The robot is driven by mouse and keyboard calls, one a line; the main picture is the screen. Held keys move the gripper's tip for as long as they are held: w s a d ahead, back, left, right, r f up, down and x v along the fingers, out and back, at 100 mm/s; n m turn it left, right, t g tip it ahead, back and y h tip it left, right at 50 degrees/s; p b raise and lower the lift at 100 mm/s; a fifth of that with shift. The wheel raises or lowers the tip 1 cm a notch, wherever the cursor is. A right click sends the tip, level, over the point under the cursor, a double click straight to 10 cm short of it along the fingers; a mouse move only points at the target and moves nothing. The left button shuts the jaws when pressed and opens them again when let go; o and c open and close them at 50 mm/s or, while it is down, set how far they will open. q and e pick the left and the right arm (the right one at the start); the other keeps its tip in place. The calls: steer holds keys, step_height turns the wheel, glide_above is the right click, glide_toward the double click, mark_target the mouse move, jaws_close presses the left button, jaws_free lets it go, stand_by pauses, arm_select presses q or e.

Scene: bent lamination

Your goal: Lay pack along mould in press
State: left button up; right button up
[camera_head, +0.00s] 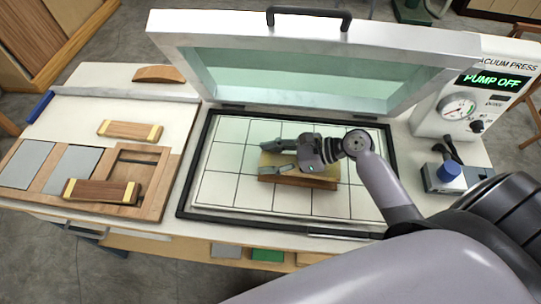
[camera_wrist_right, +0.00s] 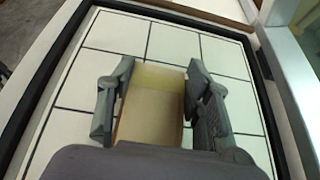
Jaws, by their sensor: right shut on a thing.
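The press (camera_head: 212,196) stands with its lid (camera_head: 300,55) raised, over a white bed marked with a black grid. A brown wooden mould (camera_head: 298,181) lies near the middle of the bed. The pale yellow pack (camera_head: 270,160) is on top of the mould, roughly in line with it as far as I can see. My right gripper (camera_head: 292,154) is over the pack and shut on it. In the right wrist view, the pack (camera_wrist_right: 150,112) lies between the two fingers of the right gripper (camera_wrist_right: 152,100). The gripper hides part of the pack and mould. My left gripper is out of view.
The pump box (camera_head: 462,108) reads "PUMP OFF" at the right. At the left are a wooden tray (camera_head: 150,207), a pale-ended block (camera_head: 130,130) and a curved wooden piece (camera_head: 158,74). The bed around the mould is clear.

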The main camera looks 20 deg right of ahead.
steer(key=shift+f, duration=0.6)
stand_by(0.7)
steer(key=o, duration=1.3)
steer(key=v, duration=1.2)
steer(key=shift+s, duration=0.1)
